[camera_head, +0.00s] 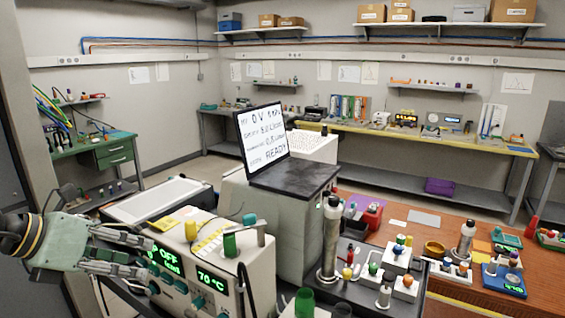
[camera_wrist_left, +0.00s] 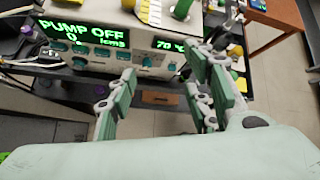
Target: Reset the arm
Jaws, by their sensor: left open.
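My left gripper (camera_head: 143,257) comes in from the left in the head view. It is open and empty, just in front of the left end of a beige instrument (camera_head: 215,262) with green displays. In the left wrist view the open fingers of the gripper (camera_wrist_left: 165,100) point toward the instrument's front panel (camera_wrist_left: 110,62), whose displays read "PUMP OFF" and "70 °C". Nothing is between the fingers. I cannot tell whether the fingers touch the panel. My right gripper is not in view.
A screen (camera_head: 262,136) reading "READY" stands on a grey unit behind the instrument. Metal cylinders and colored knobs crowd the right bench. An orange-brown table (camera_head: 475,290) holds small devices. A white tray (camera_head: 160,199) lies behind my left gripper. Floor shows between the benches.

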